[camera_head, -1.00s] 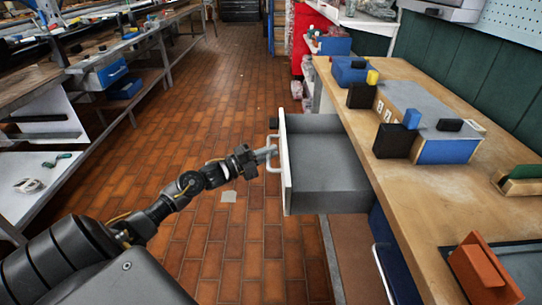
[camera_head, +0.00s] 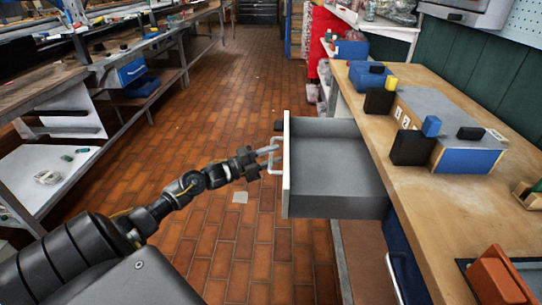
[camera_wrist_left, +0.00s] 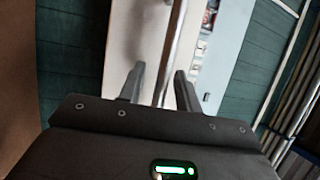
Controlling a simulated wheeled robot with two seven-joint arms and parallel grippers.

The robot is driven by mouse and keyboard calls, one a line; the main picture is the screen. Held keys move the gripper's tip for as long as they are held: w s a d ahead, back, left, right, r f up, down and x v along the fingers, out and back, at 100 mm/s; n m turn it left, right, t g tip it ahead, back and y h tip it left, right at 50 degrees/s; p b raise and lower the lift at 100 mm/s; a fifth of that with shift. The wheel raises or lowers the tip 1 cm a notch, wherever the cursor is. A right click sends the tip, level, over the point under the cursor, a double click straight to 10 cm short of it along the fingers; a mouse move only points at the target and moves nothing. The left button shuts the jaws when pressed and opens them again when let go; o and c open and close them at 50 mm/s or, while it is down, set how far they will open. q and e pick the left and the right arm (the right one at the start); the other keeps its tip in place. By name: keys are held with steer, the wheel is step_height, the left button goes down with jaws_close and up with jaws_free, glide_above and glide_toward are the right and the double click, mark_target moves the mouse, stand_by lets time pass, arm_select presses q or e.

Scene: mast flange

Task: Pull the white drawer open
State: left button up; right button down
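The white drawer (camera_head: 335,170) stands pulled out of the wooden workbench, with an empty grey inside and a thin white front seen nearly edge-on. Its pale handle (camera_head: 275,163) sticks out to the left of the front and also shows as a bar in the left wrist view (camera_wrist_left: 172,45). My left gripper (camera_head: 268,152) is at the handle. In the left wrist view its two fingers (camera_wrist_left: 160,82) stand apart, one on each side of the bar, with gaps visible; contact is unclear. My right gripper is not in view.
The workbench top (camera_head: 440,200) holds a grey-and-blue box (camera_head: 465,155), black and blue blocks and an orange block (camera_head: 495,280). A blue drawer (camera_head: 402,265) is below the white one. Brick floor lies open behind my left gripper; shelving (camera_head: 60,110) lines the left.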

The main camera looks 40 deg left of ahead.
arm_select(q)
steer(key=v, duration=1)
steer(key=shift+s+a, duration=0.25)
steer(key=shift+s, duration=0.1)
